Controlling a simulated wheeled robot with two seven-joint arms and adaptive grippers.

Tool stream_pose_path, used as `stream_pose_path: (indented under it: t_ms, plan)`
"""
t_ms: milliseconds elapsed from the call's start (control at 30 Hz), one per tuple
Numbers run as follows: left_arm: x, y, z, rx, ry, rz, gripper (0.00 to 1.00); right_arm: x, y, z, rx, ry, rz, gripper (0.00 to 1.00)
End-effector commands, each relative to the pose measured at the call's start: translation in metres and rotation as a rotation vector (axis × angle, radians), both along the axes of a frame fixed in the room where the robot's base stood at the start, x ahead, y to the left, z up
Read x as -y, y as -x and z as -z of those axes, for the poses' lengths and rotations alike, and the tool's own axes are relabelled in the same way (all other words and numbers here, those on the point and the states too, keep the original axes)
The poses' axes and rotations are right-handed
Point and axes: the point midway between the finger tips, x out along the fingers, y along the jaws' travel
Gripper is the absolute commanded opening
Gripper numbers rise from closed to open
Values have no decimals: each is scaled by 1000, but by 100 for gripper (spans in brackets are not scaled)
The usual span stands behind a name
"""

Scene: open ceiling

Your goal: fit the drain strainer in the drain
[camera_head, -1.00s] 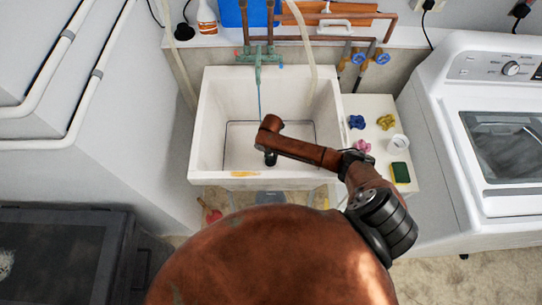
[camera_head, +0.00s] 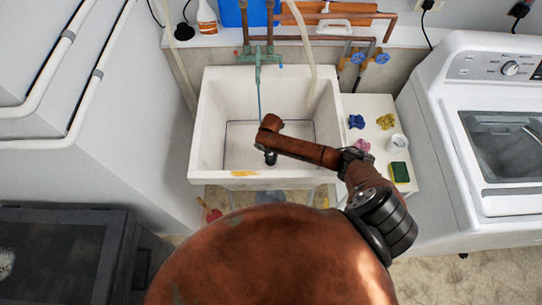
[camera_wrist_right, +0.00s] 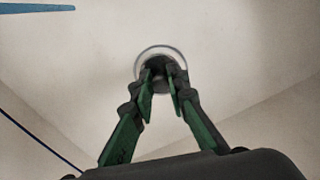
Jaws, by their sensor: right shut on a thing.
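The white sink (camera_head: 210,125) stands in the middle of the head view. My right gripper (camera_head: 270,158) reaches down into it, and the arm hides part of the basin floor. In the right wrist view the gripper (camera_wrist_right: 161,85) is shut on a small dark part, which I take to be the drain strainer (camera_wrist_right: 160,70). The fingertips are over a round grey rim (camera_wrist_right: 160,49), apparently at the drain. The strainer is mostly hidden by the fingers, and I cannot tell whether it is seated or just above the opening. My left gripper is not in view.
A green tap (camera_head: 258,58) and a pale hose (camera_head: 311,60) hang at the sink's back. A washing machine (camera_head: 440,130) stands further right. The sink walls enclose the gripper.

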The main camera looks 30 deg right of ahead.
Motion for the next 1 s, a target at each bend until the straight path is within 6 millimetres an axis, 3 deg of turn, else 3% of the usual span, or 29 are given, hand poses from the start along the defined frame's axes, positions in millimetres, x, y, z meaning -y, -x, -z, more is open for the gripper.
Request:
stream_pose_path:
  t_ms: [867, 900, 1000]
  plan:
    - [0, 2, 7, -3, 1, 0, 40, 0, 0, 13, 0, 0, 0, 0]
    - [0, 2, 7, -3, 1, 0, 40, 0, 0, 13, 0, 0, 0, 15]
    - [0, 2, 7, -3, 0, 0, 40, 0, 0, 13, 0, 0, 0, 22]
